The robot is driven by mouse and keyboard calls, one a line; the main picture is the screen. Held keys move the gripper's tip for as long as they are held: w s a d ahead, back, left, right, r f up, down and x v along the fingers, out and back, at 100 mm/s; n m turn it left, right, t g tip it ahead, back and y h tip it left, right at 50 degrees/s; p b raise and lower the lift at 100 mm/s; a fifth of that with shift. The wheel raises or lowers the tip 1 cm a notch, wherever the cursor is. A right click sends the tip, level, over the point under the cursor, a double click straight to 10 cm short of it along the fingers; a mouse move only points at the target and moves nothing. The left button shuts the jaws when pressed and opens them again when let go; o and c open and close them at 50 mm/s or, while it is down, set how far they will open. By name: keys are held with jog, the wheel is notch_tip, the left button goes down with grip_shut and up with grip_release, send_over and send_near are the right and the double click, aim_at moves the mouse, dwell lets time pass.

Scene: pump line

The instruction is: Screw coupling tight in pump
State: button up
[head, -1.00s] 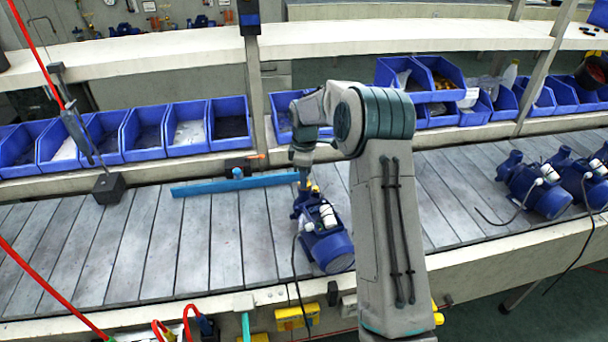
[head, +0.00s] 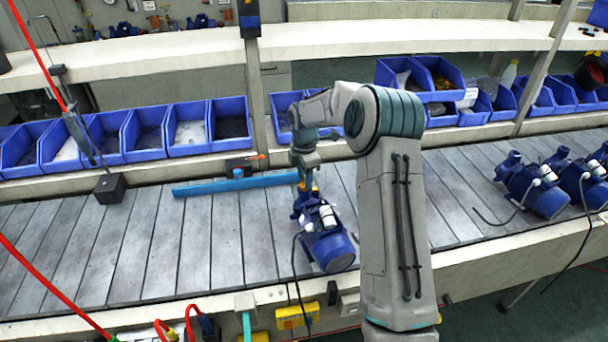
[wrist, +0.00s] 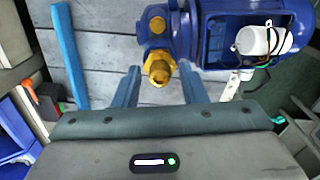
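The blue pump (head: 328,247) with white capacitors stands on the slatted line in front of my arm; it also shows at the top right of the wrist view (wrist: 215,35). A brass coupling (wrist: 160,68) shows at the pump's left end in the wrist view, below another brass piece (wrist: 156,22). How far the coupling is screwed in cannot be told. My gripper (wrist: 162,88) is open, its two blue-grey fingers apart on either side of the coupling in the picture, with no visible contact. In the head view my gripper (head: 304,183) is over the pump's far end, small and partly hidden.
A blue bar (head: 235,184) lies on the line behind and left of the pump. Blue bins (head: 190,138) line the back. More blue pumps (head: 540,190) stand at the right. A black block (head: 110,188) stands at the left. The slats left of the pump are clear.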

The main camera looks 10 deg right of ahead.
jog(key=shift+n+p, duration=0.5)
jog(key=shift+n, duration=1.2)
jog(key=shift+r+n+p, duration=0.1)
jog(key=shift+n+p, duration=0.4)
jog(key=shift+n, duration=1.3)
